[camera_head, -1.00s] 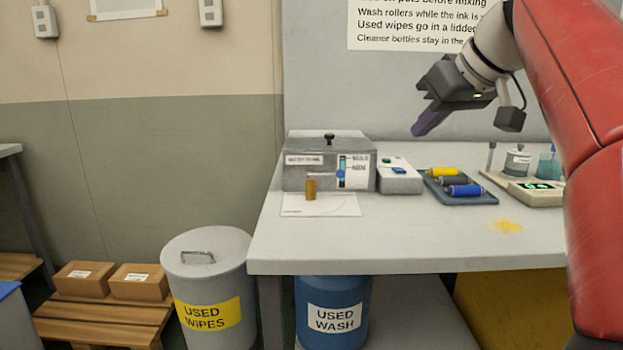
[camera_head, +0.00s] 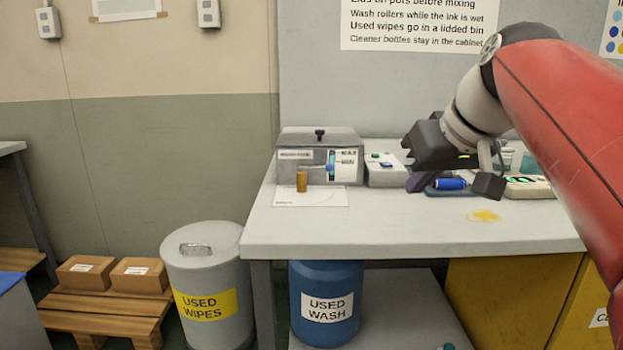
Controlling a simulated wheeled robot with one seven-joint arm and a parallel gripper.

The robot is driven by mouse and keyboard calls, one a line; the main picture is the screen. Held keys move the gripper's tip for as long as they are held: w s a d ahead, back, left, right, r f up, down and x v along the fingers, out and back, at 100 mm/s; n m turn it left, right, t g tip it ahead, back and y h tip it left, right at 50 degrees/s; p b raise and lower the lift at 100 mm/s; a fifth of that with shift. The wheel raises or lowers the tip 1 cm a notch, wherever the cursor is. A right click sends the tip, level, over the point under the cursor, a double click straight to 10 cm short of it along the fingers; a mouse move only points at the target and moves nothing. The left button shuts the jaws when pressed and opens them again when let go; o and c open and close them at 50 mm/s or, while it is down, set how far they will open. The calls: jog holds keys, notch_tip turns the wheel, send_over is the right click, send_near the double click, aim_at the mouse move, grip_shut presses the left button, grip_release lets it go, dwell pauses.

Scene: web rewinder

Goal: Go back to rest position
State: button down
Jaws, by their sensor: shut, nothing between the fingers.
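My gripper (camera_head: 416,183) is at the end of my red arm, which reaches in from the right over the bench. A blue roller (camera_head: 450,184) shows just right of the fingers. I cannot tell how high above the bench the fingers are.
A used wipes bin (camera_head: 205,265) and blue used wash drum (camera_head: 325,275) stand below.

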jog(key=s+f+m+h, duration=0.1)
jog(key=s+f, duration=0.4)
jog(key=f, duration=0.3)
jog(key=s+f+m+g, duration=0.1)
jog(key=s+f, duration=0.5)
jog(key=f, duration=0.3)
jog(key=s+f+m+h, duration=0.1)
jog(key=s+f, duration=0.4)
jog(key=f, duration=0.4)
jog(key=shift+s+a+h, duration=0.25)
jog(key=shift+s+h, duration=0.05)
jog(key=shift+s, duration=0.05)
jog(key=shift+f, duration=0.1)
